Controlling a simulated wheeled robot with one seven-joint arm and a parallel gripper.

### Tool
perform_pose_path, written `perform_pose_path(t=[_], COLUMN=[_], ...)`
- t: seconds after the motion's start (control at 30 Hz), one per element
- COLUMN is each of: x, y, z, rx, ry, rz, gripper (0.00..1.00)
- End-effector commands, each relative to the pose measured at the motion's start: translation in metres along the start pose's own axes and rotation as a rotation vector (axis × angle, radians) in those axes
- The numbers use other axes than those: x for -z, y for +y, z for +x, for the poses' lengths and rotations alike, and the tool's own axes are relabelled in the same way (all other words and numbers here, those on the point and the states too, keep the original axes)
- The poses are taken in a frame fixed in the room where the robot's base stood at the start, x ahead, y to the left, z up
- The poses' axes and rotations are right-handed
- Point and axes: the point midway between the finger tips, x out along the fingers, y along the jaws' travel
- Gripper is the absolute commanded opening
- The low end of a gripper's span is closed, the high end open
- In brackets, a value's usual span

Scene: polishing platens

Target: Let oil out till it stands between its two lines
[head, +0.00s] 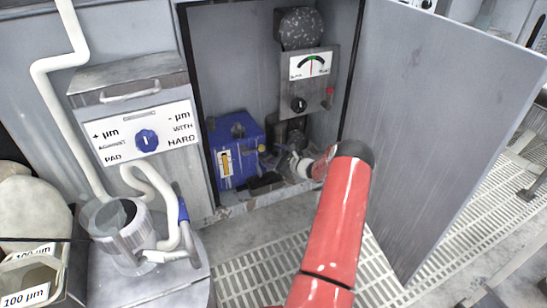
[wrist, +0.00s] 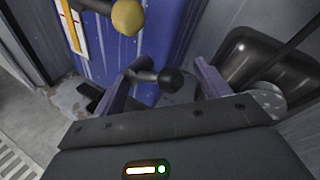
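The blue oil tank (head: 236,132) stands inside the open cabinet, and its blue front fills the upper middle of the wrist view (wrist: 155,45). Its sight gauge (head: 225,163) has a white plate and an amber column; only its lower part shows at the wrist view's top left (wrist: 75,25). I cannot read the oil against the two lines. A black ball-ended lever (wrist: 168,79) sticks out low on the tank's front, below a yellow ball knob (wrist: 127,15). My gripper (wrist: 167,72) is open, with its fingers apart on either side of the lever's ball.
The open cabinet door (head: 440,120) stands right of my arm. A panel with a dial (head: 310,66) and black knob hangs above the tank's right. A black rounded part (wrist: 265,65) is close to my right finger. Grated floor (head: 270,275) lies in front.

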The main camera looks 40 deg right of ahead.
Motion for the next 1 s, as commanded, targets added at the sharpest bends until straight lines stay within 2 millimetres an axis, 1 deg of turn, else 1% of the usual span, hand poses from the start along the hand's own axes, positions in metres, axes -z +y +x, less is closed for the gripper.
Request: perform_pose_path(t=[0.27,0.37,0.6,0.7,0.8,1.0], x=[0.001,0.001,0.001,0.001,0.001,0.001], y=[0.002,0.001,0.000,0.000,0.000,0.001], z=[-0.002,-0.012,-0.053,-0.067,-0.075,-0.079], rx=[-0.004,-0.002,-0.001,0.000,0.000,-0.002], ry=[0.001,0.002,0.003,0.002,0.002,0.001], rz=[0.002,0.003,0.003,0.003,0.002,0.001], gripper=[0.75,0.75,0.75,0.75,0.75,0.75])
